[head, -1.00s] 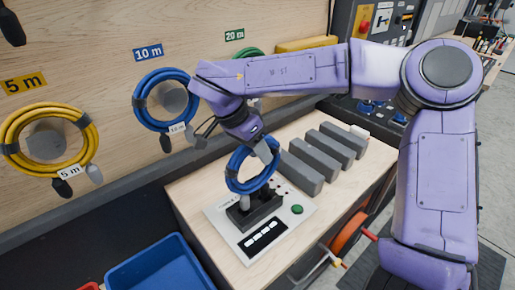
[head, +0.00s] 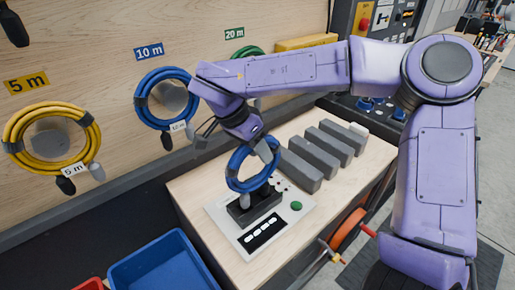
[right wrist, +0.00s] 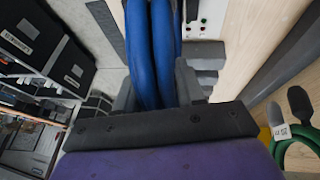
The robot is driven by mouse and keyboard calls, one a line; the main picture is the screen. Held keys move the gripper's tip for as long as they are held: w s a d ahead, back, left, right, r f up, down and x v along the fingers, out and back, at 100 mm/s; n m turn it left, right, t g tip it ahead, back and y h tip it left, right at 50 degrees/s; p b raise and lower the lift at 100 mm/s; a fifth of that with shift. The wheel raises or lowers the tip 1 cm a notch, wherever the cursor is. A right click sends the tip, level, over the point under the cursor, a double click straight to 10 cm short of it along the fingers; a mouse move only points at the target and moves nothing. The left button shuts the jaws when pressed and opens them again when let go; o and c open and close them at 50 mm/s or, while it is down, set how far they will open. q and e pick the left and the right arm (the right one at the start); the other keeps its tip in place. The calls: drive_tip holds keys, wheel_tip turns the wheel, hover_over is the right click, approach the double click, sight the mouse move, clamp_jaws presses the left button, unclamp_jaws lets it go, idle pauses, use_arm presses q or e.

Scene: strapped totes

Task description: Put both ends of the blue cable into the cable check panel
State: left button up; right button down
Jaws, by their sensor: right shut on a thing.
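A coiled blue cable (head: 231,168) hangs upright over the cable check panel (head: 284,222), which lies on the wooden bench. My right gripper (head: 266,148) is shut on the top of this coil; the right wrist view also shows the blue strands (right wrist: 152,50) between its fingers. A light grey end (head: 245,200) points down at the left of the panel's dark socket block (head: 240,215), and a dark end is by its right part. I cannot tell whether either end is seated. My left gripper is not in view.
Another blue coil (head: 140,99) hangs under the 10 m label, a yellow coil (head: 14,129) under 5 m, and a green coil (right wrist: 281,150) under 20 m. Grey blocks (head: 299,170) stand in a row behind the panel. A blue bin (head: 160,268) is at the front left.

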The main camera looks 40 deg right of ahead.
drive_tip(key=shift+f+b, duration=0.5)
drive_tip(key=shift+f, duration=1.05)
idle(1.1)
drive_tip(key=c, duration=0.6)
unclamp_jaws()
drive_tip(key=shift+s, duration=0.1)
drive_tip(key=v, duration=1)
drive_tip(key=shift+a+r, duration=0.2)
drive_tip(key=shift+r, duration=0.05)
